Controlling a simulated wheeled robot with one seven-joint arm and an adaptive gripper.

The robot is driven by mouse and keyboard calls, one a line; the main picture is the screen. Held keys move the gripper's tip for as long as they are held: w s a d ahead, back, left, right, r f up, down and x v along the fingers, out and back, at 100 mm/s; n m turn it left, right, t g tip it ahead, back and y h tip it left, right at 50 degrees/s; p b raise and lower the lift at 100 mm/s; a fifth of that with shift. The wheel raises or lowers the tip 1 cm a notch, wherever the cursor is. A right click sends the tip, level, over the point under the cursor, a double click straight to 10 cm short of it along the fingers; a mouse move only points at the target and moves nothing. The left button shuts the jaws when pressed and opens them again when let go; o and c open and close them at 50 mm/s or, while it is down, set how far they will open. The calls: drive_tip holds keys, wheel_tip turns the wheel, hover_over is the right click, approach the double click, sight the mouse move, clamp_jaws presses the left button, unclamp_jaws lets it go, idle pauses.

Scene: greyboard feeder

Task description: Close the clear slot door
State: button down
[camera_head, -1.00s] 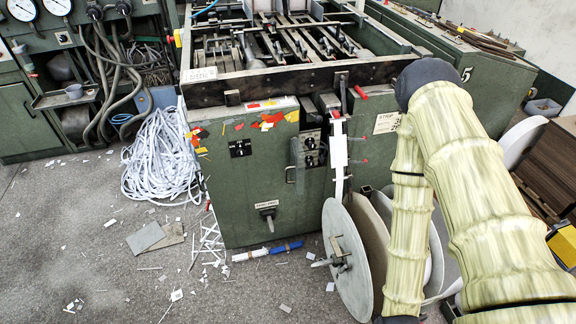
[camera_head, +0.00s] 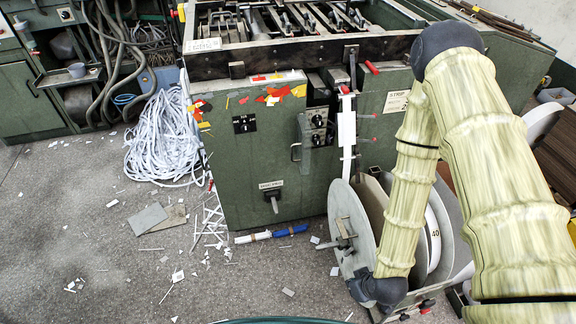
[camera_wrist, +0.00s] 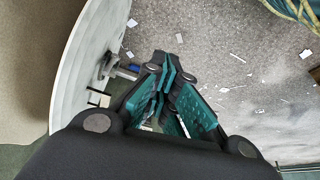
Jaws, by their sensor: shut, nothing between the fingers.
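A narrow, greyish see-through strip (camera_head: 306,128), which looks like the clear slot door, stands upright at the upper right of the green cabinet front, left of two black knobs (camera_head: 317,130). It is small, and its exact angle is hard to tell. My gripper (camera_wrist: 170,72) shows in the wrist view with its teal-padded fingers together and nothing between them. It is low over the floor, beside a pale reel disc, away from the strip. In the head view my arm reaches down at the right and the gripper's fingers cannot be made out.
The large reel discs (camera_head: 352,225) stand in front of the machine, close to my forearm; one disc (camera_wrist: 80,60) fills the wrist view's left. The green cabinet (camera_head: 265,165) has a lower handle. White strip waste (camera_head: 160,150) lies left. The floor front left holds only scraps.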

drive_tip(key=w+a+r+n+t+y+b, duration=0.1)
drive_tip(key=w+a+n+t+b, duration=0.2)
drive_tip(key=w, duration=0.4)
drive_tip(key=w+a+n+t+y+b, duration=0.1)
drive_tip(key=w+a+n+y+b, duration=0.1)
drive_tip(key=w+a+n+b, duration=0.35)
drive_tip(key=w+a+r+n+t+y+b, duration=0.1)
drive_tip(key=w+a+n+t+b, duration=0.1)
drive_tip(key=w, duration=0.7)
drive_tip(key=w+a+r+n+t+y+b, duration=0.4)
drive_tip(key=w+a+r+n+y+b, duration=0.2)
drive_tip(key=w+a+r+n+b, duration=0.35)
drive_tip(key=w+a+r+b, duration=0.1)
drive_tip(key=w+r, duration=0.1)
drive_tip(key=w, duration=0.6)
drive_tip(key=shift+a+n, duration=0.3)
drive_tip(key=shift+a, duration=0.1)
